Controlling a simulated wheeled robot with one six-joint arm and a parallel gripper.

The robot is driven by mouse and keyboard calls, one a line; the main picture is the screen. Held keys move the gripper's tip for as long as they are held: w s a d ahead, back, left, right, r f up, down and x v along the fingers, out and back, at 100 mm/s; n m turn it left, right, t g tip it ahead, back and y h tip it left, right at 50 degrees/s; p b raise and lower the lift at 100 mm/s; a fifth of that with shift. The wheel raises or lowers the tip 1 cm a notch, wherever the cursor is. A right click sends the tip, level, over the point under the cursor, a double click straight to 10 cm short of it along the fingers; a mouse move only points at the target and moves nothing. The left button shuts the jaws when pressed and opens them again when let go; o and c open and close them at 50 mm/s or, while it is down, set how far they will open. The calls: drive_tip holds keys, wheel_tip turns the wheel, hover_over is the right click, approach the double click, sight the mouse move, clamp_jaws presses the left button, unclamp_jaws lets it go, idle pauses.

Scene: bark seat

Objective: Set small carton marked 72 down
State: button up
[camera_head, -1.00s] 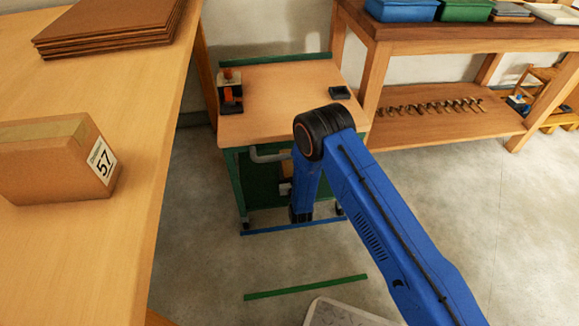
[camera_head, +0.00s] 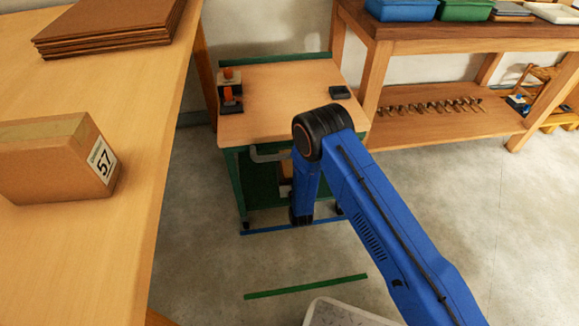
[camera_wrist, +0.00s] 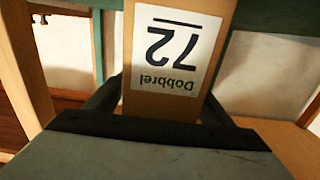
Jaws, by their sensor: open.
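The small carton marked 72 (camera_wrist: 167,97) is brown with a white label reading "Dobbrel 72". It fills the upper middle of the wrist view, and the label appears upside down there. My gripper (camera_wrist: 163,108) is open, with one dark finger on each side of the carton. Whether either finger still touches it is not clear. What the carton rests on is hidden in the wrist view. In the head view my blue arm reaches down in front of the green trolley (camera_head: 290,108) and hides the gripper and most of what is near it.
A carton marked 57 (camera_head: 52,160) and stacked brown sheets (camera_head: 108,25) lie on the wooden table (camera_head: 70,255) at left. A small orange-and-black device (camera_head: 230,92) and a dark block (camera_head: 340,92) sit on the trolley top. A workbench (camera_head: 450,40) stands behind right.

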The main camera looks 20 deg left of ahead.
drive_tip(key=v, duration=1)
drive_tip(key=shift+s+d, duration=0.3)
